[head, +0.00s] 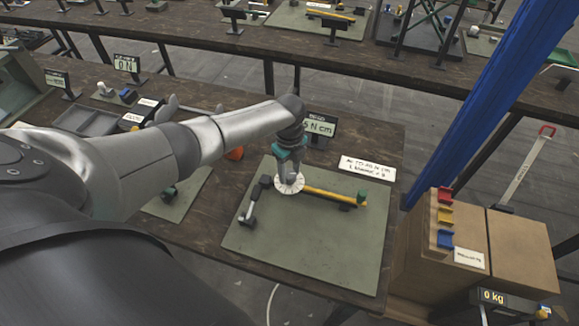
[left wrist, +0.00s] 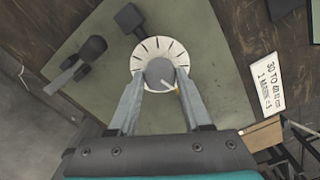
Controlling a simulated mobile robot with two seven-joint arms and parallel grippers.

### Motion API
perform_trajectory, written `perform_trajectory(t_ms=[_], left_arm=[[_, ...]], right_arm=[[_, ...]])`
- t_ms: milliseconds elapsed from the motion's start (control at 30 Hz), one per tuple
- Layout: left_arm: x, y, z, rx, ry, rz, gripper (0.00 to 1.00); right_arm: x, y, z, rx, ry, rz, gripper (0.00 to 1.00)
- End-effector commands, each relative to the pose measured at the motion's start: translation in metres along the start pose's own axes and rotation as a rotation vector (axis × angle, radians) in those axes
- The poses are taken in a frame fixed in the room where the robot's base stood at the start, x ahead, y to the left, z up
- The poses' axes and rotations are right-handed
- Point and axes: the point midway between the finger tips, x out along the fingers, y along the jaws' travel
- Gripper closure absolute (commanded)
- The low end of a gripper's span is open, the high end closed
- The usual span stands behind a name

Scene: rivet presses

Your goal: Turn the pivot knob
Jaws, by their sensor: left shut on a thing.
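The pivot knob (left wrist: 160,72) is a grey round knob in the middle of a white dial (left wrist: 149,48) with black tick marks. In the head view the dial (head: 290,185) lies on a green-grey mat (head: 300,235) at the near end of a yellow bar (head: 330,195). My left gripper (head: 289,173) comes down onto the dial from above. In the left wrist view its two fingers (left wrist: 160,86) stand on either side of the knob and are shut on it. The gripper hides part of the knob in the head view. My right gripper is not in view.
A dark lever-like part (head: 248,215) stands left of the dial. A green block (head: 361,196) sits at the bar's far end. A display reading "N cm" (head: 318,128) and a white label (head: 367,167) stand behind. Cardboard boxes (head: 470,225) with coloured trays are at right. The mat's front is clear.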

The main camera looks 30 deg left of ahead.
Motion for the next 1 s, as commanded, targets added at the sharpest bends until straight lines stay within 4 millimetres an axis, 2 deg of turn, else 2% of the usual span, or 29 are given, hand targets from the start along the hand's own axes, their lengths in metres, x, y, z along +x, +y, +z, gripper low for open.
perform_trajectory(t_ms=[600,1000], left_arm=[[-0.003,-0.001,0.002,-0.556,-0.003,-0.004,1.00],[-0.002,-0.001,0.003,-0.752,-0.005,-0.003,1.00]], right_arm=[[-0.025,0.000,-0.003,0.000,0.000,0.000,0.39],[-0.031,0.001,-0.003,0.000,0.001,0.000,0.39]])
